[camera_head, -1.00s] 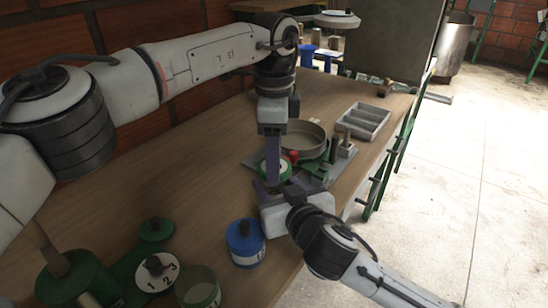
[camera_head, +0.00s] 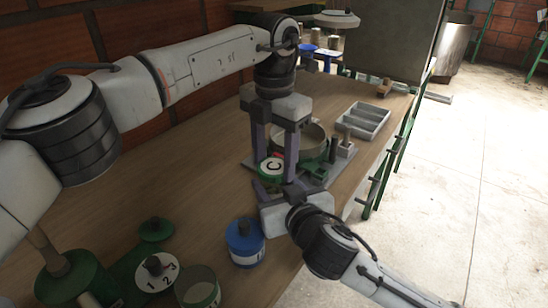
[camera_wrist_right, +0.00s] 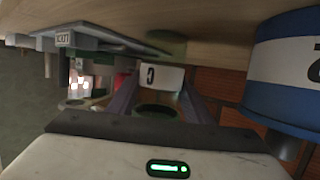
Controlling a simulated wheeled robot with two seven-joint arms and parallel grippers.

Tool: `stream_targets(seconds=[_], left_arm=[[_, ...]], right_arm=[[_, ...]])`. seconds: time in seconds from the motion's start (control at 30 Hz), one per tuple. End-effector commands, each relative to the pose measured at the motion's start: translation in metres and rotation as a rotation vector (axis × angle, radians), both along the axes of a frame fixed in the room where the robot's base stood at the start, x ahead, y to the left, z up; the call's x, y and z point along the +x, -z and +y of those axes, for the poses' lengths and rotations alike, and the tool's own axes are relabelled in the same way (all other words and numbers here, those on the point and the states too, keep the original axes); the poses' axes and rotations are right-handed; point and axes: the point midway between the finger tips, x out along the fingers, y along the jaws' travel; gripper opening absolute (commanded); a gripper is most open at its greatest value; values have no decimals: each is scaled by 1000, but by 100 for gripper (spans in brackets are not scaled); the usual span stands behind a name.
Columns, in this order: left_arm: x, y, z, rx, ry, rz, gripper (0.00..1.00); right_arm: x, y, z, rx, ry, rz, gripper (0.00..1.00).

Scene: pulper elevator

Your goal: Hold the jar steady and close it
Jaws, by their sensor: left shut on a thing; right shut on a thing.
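A small round green-and-white jar (camera_head: 272,167) marked C stands on the bench. It also shows in the right wrist view (camera_wrist_right: 161,77), between my right gripper's purple fingers, with a dark green ring at its end. My left gripper (camera_head: 277,168) points straight down over the jar from above, its two fingers around its top; they hide part of it, and I cannot make out the lid's seating. My right gripper (camera_head: 279,187) comes in low from the front right and is shut on the jar's lower part, mostly hidden in the head view.
A blue jar (camera_head: 245,243) stands close to the left of my right gripper. Green containers (camera_head: 157,271) are at the lower left. A round pan (camera_head: 313,137) and a grey divided tray (camera_head: 363,121) lie behind the jar. The bench (camera_head: 190,180) between is clear.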

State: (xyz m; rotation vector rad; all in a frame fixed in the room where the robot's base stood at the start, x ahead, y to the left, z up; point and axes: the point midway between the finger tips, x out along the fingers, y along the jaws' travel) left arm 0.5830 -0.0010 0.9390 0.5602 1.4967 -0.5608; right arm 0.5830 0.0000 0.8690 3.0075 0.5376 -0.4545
Motion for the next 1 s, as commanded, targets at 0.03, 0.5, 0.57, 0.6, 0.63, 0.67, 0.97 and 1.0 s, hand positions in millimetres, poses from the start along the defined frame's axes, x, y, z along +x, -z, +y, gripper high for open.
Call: stream_targets(seconds=[0.03,0.5,0.57,0.6,0.63,0.67,0.97,1.0], left_arm=[[0,0,0,0,108,1,25],[-1,1,-1,-2,1168,0,25],[-1,1,-1,-2,1303,0,25],[-1,1,-1,-2,1393,0,25],[-1,1,-1,-2,1461,0,25],[-1,1,0,-1,1528,-1,25],[-1,1,0,-1,1957,-1,25],[-1,1,0,-1,1956,-1,25]], right_arm=[[0,1,0,-1,1,2,0],[0,1,0,-1,1,1,0],[0,1,0,-1,1,2,0],[0,1,0,-1,1,2,0],[0,1,0,0,0,1,0],[0,1,0,0,0,1,0],[0,1,0,0,0,1,0],[0,1,0,0,0,1,0]])
